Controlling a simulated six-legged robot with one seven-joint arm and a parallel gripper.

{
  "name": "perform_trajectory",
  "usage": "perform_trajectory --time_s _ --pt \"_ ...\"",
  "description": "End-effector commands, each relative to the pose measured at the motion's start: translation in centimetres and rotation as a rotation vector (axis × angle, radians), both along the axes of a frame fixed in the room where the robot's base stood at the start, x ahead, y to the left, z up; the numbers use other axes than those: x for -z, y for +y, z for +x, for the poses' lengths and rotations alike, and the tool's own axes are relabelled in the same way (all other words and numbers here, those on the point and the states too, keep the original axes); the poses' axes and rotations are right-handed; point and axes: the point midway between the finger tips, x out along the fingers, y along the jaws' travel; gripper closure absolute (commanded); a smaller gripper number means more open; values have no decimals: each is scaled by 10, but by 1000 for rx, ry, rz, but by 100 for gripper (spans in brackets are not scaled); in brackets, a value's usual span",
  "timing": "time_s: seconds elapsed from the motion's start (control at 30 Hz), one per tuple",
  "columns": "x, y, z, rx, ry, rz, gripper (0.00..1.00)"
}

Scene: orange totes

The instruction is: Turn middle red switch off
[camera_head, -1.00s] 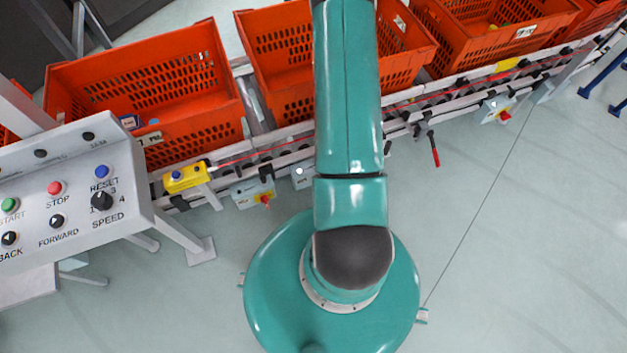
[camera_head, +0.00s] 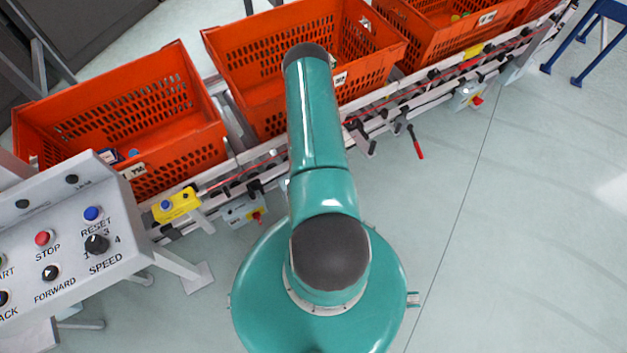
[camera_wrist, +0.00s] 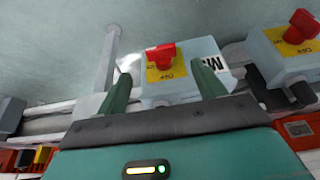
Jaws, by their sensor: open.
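In the wrist view, my gripper (camera_wrist: 162,72) is open, with its two green fingers on either side of a grey switch box (camera_wrist: 180,88). A red switch (camera_wrist: 160,56) on a yellow plate sits on that box, between and just beyond the fingertips, with nothing gripped. A second red switch (camera_wrist: 301,26) is on another grey box at the right. In the head view, one red switch (camera_head: 258,215) shows on the box left of my arm, and another (camera_head: 477,100) at the far right. My gripper is hidden there behind my arm. I cannot tell which box is the middle one.
Orange totes (camera_head: 205,145) stand along the roller conveyor (camera_head: 385,105). A control panel (camera_head: 120,205) with knobs and buttons is at the left. A red-tipped lever (camera_head: 415,142) sticks out from the conveyor.

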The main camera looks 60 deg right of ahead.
Motion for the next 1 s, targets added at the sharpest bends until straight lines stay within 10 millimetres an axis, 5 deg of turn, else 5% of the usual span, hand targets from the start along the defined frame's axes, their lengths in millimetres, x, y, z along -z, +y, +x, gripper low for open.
perform_trajectory --time_s 0.3,0.7,0.93,1.0 --pt "50 -6 22 -4 0 0 31" --pt "59 -7 27 -3 0 0 31" --pt "59 -8 27 -3 0 0 74" --pt "59 -8 27 -3 0 0 76"
